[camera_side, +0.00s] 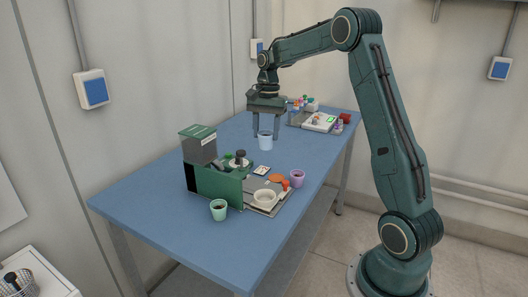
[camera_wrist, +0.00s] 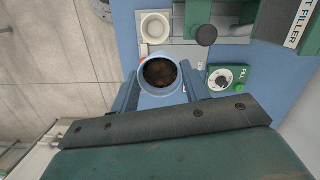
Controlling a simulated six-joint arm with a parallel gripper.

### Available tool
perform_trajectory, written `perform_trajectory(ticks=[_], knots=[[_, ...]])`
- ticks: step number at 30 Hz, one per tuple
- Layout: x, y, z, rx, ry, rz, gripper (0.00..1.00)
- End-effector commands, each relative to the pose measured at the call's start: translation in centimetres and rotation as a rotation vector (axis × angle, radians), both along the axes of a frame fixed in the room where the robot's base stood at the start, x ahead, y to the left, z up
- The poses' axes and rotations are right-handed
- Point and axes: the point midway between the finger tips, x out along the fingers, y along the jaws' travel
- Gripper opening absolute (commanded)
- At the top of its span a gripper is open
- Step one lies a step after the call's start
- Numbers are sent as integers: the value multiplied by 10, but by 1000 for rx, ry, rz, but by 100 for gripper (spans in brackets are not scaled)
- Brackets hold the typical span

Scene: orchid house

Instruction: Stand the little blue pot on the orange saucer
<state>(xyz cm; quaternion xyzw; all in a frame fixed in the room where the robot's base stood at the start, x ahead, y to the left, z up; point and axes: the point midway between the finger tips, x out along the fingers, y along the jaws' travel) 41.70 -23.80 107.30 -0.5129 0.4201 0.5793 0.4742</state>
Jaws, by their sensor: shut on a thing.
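The little blue pot (camera_side: 265,142) is pale blue and upright between the fingers of my gripper (camera_side: 267,131), which is shut on it. In the wrist view the pot (camera_wrist: 142,84) shows from above with dark soil inside, between the two blue-grey fingers (camera_wrist: 160,80). It seems to hang above the blue table, but the gap below it is hard to judge. The orange saucer (camera_side: 276,178) lies flat in front of the pot in the side view, beside the green machine. In the wrist view the pot hides most or all of the saucer.
The green filler machine (camera_side: 213,184) stands left of the saucer, with a cream dish (camera_side: 265,196) on its grey plate. A purple pot (camera_side: 297,177) stands close right of the saucer, a small red item (camera_side: 286,185) beside it. A mint pot (camera_side: 219,211) stands nearer the front.

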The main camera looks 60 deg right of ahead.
Motion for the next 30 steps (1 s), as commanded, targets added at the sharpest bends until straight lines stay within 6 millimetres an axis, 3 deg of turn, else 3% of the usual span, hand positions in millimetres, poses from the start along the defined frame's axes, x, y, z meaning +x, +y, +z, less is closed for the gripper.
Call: perform_trajectory(ticks=[15, 21, 30], knots=[[19, -98, -84, 0, 1, 4, 21], [19, -117, -103, -1, 0, 9, 21], [19, -121, -109, -1, 1, 10, 21]])
